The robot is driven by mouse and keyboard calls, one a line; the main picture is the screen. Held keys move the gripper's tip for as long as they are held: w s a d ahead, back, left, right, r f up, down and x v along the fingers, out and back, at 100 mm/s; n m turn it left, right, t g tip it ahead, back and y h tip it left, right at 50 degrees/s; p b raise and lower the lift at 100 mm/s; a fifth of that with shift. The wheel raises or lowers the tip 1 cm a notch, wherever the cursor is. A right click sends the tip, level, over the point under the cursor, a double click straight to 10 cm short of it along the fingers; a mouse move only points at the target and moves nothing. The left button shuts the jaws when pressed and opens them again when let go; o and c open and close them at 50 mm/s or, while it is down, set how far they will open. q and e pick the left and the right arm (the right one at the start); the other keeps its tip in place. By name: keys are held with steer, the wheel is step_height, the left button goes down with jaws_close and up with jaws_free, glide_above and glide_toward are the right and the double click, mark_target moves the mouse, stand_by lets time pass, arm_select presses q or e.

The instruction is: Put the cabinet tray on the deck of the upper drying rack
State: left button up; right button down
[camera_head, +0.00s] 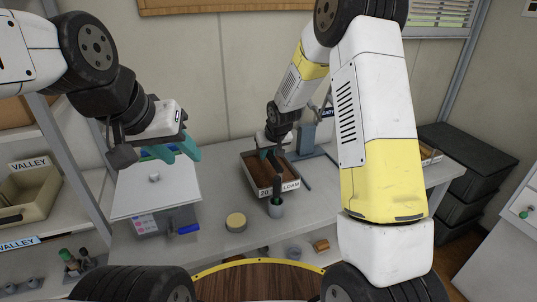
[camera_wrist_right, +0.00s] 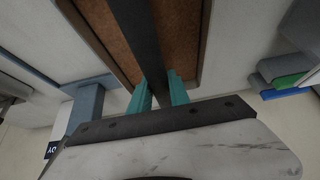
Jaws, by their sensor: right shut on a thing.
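A brown-filled tray (camera_head: 249,180) with a pale front label reading LOAM is at the middle of the counter; I take it for the cabinet tray. It also shows in the right wrist view (camera_wrist_right: 108,38). A dark bar (camera_wrist_right: 140,35) runs over it. My right gripper (camera_head: 272,152) is shut on this bar, its teal fingers (camera_wrist_right: 157,90) on either side. I cannot tell whether the tray rests on the counter or hangs just above it. My left gripper (camera_head: 178,152) is empty, fingers apart, above a white-lidded box. I cannot make out which structure is the upper drying rack.
The white-lidded box (camera_head: 155,190) stands left of the tray. A yellow-topped round tin (camera_head: 236,222) and a grey cup (camera_head: 276,208) are in front. A blue-grey post (camera_head: 306,138) stands behind right. A VALLEY bin (camera_head: 32,192) sits on left shelves; black stacked boxes (camera_head: 470,160) are far right.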

mark_target(266, 167)
steer(key=shift+f, duration=1.95)
steer(key=c, duration=1.2)
jaws_free()
steer(key=shift+f, duration=0.15)
steer(key=shift+c, duration=0.2)
